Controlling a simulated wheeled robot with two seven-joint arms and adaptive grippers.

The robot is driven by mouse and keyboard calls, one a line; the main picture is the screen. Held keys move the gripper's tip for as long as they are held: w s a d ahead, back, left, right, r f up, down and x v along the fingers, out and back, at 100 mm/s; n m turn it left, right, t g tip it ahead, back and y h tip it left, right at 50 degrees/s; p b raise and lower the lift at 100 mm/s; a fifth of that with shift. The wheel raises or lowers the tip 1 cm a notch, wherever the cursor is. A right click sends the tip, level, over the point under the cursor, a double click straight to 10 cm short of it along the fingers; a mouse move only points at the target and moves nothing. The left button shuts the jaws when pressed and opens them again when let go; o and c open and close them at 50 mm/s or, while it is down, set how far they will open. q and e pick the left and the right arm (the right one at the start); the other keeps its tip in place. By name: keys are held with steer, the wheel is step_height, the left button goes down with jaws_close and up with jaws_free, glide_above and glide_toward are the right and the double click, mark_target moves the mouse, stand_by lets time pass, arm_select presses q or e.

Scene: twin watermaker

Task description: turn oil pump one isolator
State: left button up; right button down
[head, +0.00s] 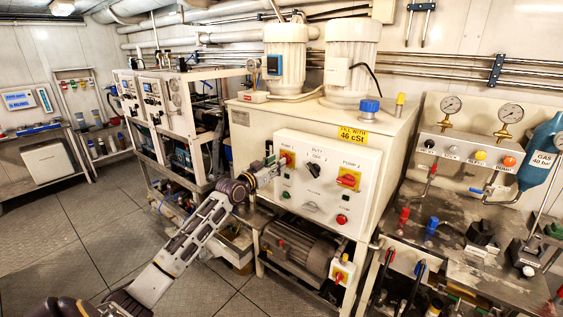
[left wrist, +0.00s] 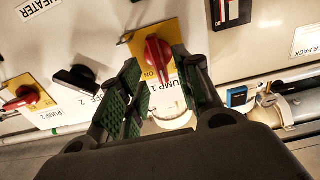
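The oil pump one isolator is a red rotary handle on a yellow plate (head: 287,158) at the left of the white control panel (head: 318,200). In the left wrist view the red handle (left wrist: 157,54) sits by the "PUMP 1" label. My left gripper (head: 270,170) is at the left part of the panel, in front of this isolator. In the left wrist view its green-padded fingers (left wrist: 157,66) are spread, one on each side of the handle. Whether they touch it I cannot tell. My right gripper is not in view.
The similar pump two isolator (head: 347,180) is on the panel's right, with a black duty selector (head: 313,170) between them. Below are a grey motor (head: 298,248) and another red-yellow switch (head: 341,270). A bench with gauges (head: 450,105) stands right. Floor is clear at left.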

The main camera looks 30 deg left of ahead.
arm_select(q)
steer(key=shift+w+d, duration=0.15)
steer(key=shift+w, duration=1.65)
jaws_close()
